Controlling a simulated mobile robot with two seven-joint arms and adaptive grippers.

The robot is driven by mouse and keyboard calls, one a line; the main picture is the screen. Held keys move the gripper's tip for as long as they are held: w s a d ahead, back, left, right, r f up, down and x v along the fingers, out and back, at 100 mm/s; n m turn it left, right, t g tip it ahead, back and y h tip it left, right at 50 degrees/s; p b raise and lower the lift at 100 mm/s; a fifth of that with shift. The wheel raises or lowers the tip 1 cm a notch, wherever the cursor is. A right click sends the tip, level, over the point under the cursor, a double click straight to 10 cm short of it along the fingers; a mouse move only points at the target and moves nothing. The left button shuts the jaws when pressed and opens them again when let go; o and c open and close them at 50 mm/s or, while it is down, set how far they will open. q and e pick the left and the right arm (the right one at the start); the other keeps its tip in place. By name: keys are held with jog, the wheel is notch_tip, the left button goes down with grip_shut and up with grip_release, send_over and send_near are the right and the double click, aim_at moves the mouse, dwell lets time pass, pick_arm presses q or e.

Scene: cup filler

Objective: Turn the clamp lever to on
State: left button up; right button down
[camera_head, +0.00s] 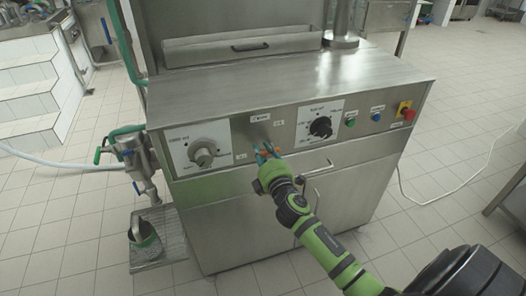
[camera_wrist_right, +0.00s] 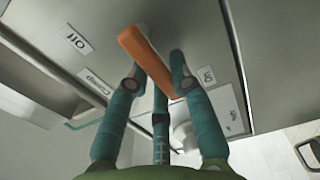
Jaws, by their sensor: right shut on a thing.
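The orange clamp lever (camera_wrist_right: 142,50) lies slantwise between the teal fingers of my right gripper (camera_wrist_right: 156,68) in the wrist view. Those fingers are closed around it, and its lower end shows between them. The "Off" label (camera_wrist_right: 78,42) and the "Clamp" label (camera_wrist_right: 95,82) are left of the lever in that view, and the "On" label (camera_wrist_right: 206,76) is right of it. In the head view my right gripper (camera_head: 267,153) is at the middle of the machine's front panel and mostly hides the lever. My left gripper is not in view.
The steel machine (camera_head: 330,75) carries a grey knob (camera_head: 202,152) left of the gripper. A black dial (camera_head: 320,127), green button (camera_head: 350,123), blue button (camera_head: 376,117) and red emergency button (camera_head: 408,115) are to the right. Door handles (camera_head: 318,168) project below.

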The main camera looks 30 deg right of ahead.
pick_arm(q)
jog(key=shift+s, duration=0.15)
pick_arm(e)
jog(key=shift+d, duration=0.1)
jog(key=c, duration=1.1)
grip_release()
jog(key=shift+o, duration=0.2)
jog(key=v, duration=1.2)
